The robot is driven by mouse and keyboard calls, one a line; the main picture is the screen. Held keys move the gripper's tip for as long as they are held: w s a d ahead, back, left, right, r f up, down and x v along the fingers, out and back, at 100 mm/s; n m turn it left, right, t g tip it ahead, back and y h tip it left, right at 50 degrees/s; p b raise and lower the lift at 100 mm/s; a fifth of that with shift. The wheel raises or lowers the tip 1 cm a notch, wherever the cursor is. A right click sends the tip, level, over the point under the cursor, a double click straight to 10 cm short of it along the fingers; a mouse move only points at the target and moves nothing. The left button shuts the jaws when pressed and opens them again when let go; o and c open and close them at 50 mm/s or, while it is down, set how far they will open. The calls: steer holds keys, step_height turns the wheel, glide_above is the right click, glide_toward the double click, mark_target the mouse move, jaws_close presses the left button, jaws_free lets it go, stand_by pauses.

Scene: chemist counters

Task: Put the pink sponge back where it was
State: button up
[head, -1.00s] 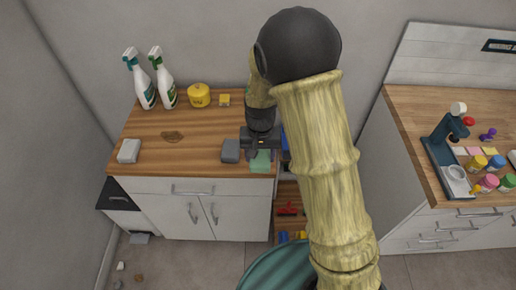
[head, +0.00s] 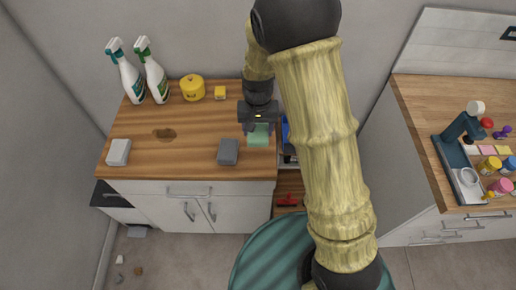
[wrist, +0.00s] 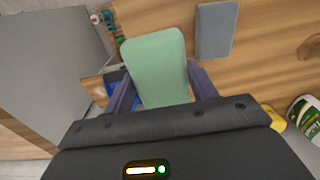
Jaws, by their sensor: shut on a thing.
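My gripper (head: 258,127) is shut on a light green sponge (head: 258,138) at the right end of the wooden counter (head: 195,142). In the wrist view the green sponge (wrist: 155,65) sits between the two fingers. Its height over the counter is hard to tell. A dark grey block (head: 228,152) lies to its left and nearer the front edge; it also shows in the wrist view (wrist: 216,30). A white block (head: 119,152) lies at the counter's left end. I make out no pink sponge.
Two spray bottles (head: 126,75) (head: 152,73), a yellow round container (head: 192,88) and a small yellow block (head: 220,92) stand at the back. A brown stain (head: 164,135) marks the counter. A right-hand counter (head: 430,100) holds jars and a dark stand.

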steer(key=shift+s+a, duration=0.1)
steer(key=shift+s, duration=0.05)
steer(key=shift+s+f, duration=0.1)
glide_above(258, 154)
steer(key=shift+a+f+p, duration=0.1)
steer(key=shift+f+p, duration=0.35)
steer(key=shift+f, duration=2.35)
steer(key=shift+f, duration=0.1)
steer(key=shift+f+p, duration=0.35)
steer(key=shift+f, duration=1.6)
steer(key=shift+f, duration=0.1)
steer(key=o, duration=0.9)
steer(key=shift+o, duration=0.2)
